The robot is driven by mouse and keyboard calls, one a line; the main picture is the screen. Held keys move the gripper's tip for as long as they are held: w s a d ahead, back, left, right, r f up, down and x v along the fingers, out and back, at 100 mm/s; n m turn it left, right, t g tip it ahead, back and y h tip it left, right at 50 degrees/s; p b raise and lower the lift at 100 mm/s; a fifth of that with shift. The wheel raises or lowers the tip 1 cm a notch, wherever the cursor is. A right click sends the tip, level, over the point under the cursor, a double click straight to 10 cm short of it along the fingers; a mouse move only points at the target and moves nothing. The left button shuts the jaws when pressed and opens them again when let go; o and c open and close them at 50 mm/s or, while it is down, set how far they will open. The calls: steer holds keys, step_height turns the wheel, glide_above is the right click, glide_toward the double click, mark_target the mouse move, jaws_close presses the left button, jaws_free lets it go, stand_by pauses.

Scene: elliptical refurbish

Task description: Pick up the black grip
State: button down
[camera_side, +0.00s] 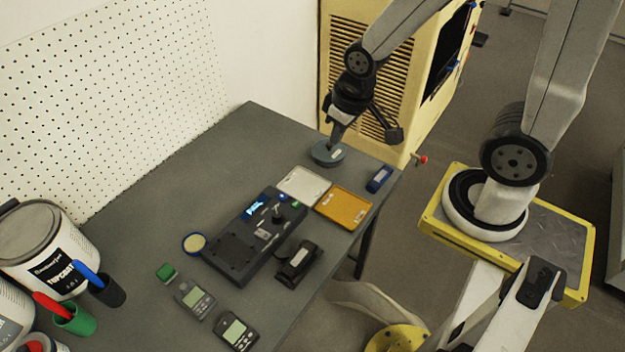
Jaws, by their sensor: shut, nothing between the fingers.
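A black block-like object (297,262), the likeliest black grip, lies on the grey table near its front edge, just right of a long black control panel (240,245). It has a pale mark on it. My gripper (337,141) is at the far end of the table, well away from the black object. It points down at a round grey-blue disc (328,154), with its fingers shut and empty. I cannot tell whether the fingertips touch the disc.
The table's back left is clear.

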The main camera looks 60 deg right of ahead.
stand_by(0.4)
steer(key=shift+c, duration=0.8)
jaws_free()
steer(key=m+g+y, duration=0.6)
steer(key=m, duration=0.2)
glide_toward(307, 248)
steer(key=s+d+r, duration=0.4)
steer(key=r, duration=0.2)
steer(key=a+f+m+y, duration=0.1)
steer(key=f+m+y, duration=0.1)
steer(key=f+m, duration=0.1)
steer(key=a+f+m+t+y, duration=0.1)
steer(key=f+m+y, duration=0.1)
steer(key=f+m, duration=0.1)
steer(key=w+a+f+m+t+y, duration=0.1)
steer(key=f+m+y, duration=0.2)
steer(key=f, duration=0.1)
steer(key=shift+a+f, duration=0.1)
steer(key=shift+f, duration=0.25)
steer(key=shift+w+f+m+t+y, duration=0.1)
steer(key=shift+f+m+t+y, duration=0.2)
steer(key=shift+f+m+t, duration=0.3)
steer(key=shift+a, duration=0.1)
steer(key=shift+x, duration=1.25)
